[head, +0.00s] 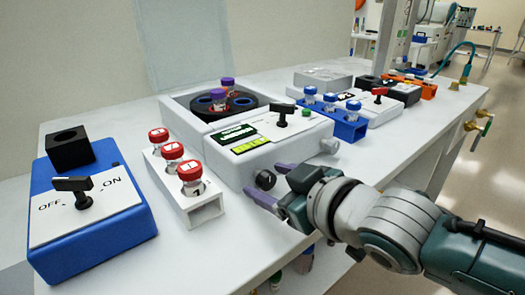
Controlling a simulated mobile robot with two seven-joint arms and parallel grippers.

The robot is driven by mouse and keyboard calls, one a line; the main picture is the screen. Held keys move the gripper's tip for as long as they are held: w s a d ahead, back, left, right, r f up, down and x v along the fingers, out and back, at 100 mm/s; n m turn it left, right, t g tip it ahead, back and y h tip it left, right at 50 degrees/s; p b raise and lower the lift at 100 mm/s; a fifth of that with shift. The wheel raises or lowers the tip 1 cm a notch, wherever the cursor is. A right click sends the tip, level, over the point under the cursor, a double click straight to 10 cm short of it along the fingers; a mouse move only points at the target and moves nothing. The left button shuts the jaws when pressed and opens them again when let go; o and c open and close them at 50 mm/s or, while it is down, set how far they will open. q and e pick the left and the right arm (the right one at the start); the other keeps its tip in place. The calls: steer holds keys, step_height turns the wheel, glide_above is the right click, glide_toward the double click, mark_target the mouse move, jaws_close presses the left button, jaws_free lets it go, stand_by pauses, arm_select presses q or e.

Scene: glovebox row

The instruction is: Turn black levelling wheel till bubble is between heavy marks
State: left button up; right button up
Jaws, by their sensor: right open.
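The black levelling wheel (265,180) sits on the front face of a white instrument box (240,172) in the middle of the bench. A yellow-green level strip (251,145) with dark marks is on the box's top; the bubble's place between the marks is too small to tell. My right gripper (263,179) comes in from the right, its two purple fingers open and apart. One finger shows on each side of the wheel; whether they touch it I cannot tell. My left gripper is not in view.
A white rack with red-capped tubes (187,204) and a blue ON/OFF box (92,222) stand left. A blue tube rack (338,120) stands behind right. The bench's front edge is close.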

jaws_close()
stand_by(0.3)
stand_by(0.4)
steer(key=shift+a+f+n+h, duration=0.1)
steer(key=shift+n+h, duration=0.2)
steer(key=shift+n, duration=0.2)
steer(key=shift+n+t+b, duration=0.45)
steer(key=shift+n+t, duration=0.05)
steer(key=shift+t, duration=0.1)
steer(key=shift+s+f+n+t+h+b, duration=0.1)
steer(key=shift+f+n+t+h+b, duration=0.1)
steer(key=shift+n+t+h+b, duration=0.55)
steer(key=shift+r+n+b, duration=0.1)
steer(key=shift+n+b, duration=0.55)
steer(key=shift+b, duration=0.05)
